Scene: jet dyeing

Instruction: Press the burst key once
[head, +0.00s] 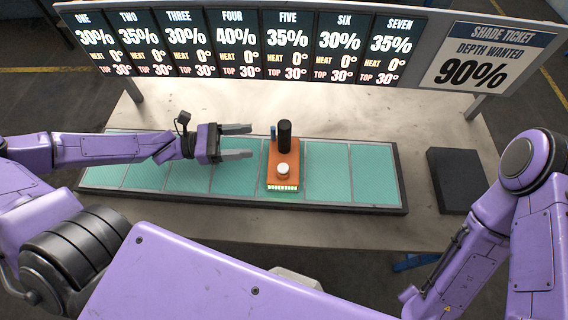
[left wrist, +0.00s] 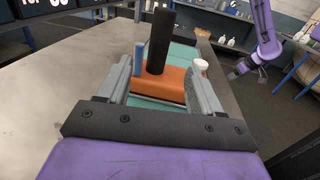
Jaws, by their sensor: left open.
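An orange block (head: 283,164) stands on the teal panelled strip. It carries a tall black cylinder (head: 284,136), a thin blue post (head: 273,133) and a white round button (head: 284,169); small lit marks show on its front edge. No burst label is readable, so I cannot tell which part is the burst key. My left gripper (head: 238,142) is open and empty, left of the block, its fingers pointing at it. In the left wrist view, the orange block (left wrist: 163,82) shows ahead between the fingers. My right arm's dark end (left wrist: 240,69) shows small there; its jaws are unclear.
The teal strip (head: 330,172) lies in a dark frame on the grey table. A seven-panel display board (head: 250,45) and a shade ticket reading 90% (head: 482,62) stand behind. A dark flat pad (head: 458,180) lies at right. The strip right of the block is clear.

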